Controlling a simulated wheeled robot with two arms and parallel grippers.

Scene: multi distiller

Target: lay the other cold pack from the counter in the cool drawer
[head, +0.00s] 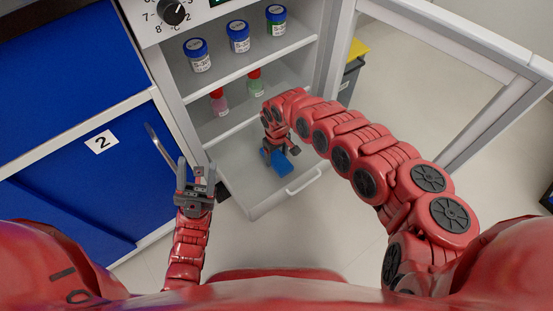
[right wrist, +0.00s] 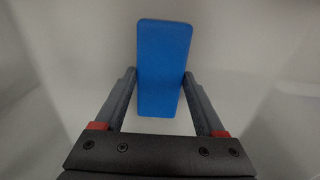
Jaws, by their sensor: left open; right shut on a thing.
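A blue cold pack (head: 284,160) is held by my right gripper (head: 280,150) inside the open cool drawer (head: 251,209) at the bottom of the fridge. In the right wrist view the cold pack (right wrist: 163,65) stands between the two fingers (right wrist: 160,88), which touch its sides. Pale drawer surfaces surround it there; whether it touches the drawer floor I cannot tell. My left gripper (head: 196,180) is open and empty, left of the drawer, in front of the blue cabinet door. No other cold pack shows, and the counter is not clearly in view.
The fridge door (head: 463,44) stands open to the right. A grey bin (head: 349,78) is behind the door.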

